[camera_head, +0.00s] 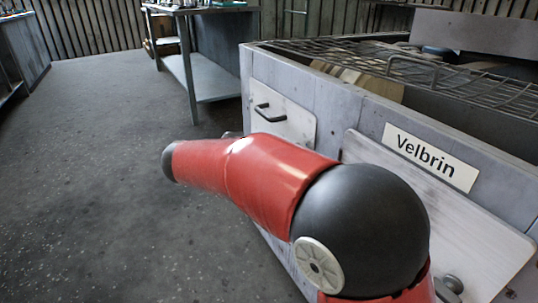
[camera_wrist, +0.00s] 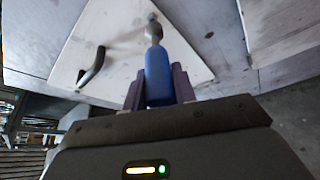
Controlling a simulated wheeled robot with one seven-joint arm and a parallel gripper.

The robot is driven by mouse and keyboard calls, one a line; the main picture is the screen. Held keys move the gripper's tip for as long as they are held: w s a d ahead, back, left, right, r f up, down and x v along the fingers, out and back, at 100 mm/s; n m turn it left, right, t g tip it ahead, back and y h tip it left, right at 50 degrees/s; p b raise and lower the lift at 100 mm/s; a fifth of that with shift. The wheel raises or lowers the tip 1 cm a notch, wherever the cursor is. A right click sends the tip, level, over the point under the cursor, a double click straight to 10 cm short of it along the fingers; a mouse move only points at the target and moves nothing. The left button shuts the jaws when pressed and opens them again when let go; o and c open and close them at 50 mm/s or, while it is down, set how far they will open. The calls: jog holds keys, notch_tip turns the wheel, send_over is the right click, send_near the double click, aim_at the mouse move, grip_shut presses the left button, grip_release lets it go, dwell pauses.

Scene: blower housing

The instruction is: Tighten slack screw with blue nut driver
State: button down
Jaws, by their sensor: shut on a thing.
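My gripper (camera_wrist: 158,76) is shut on the blue nut driver (camera_wrist: 158,68) in the wrist view, its fingers on either side of the blue handle. The driver's metal shank (camera_wrist: 154,33) points away from my gripper, towards the pale panel (camera_wrist: 118,40). Its far end lies over the panel near one edge. In the head view my red and black arm hides the gripper and the driver.
The panel's dark handle (camera_wrist: 92,67) stands out left of the driver. In the head view, the grey housing (camera_head: 350,100) has a handled panel (camera_head: 282,112), a "Velbrin" plate (camera_head: 430,157) and a wire grate (camera_head: 430,70) on top. A metal table (camera_head: 205,78) stands behind; the left floor is clear.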

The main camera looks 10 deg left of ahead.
jog(key=s+a+p, duration=0.3)
jog(key=s+a, duration=0.3)
jog(key=a, duration=0.2)
jog(key=shift+p, duration=0.35)
dwell(0.7)
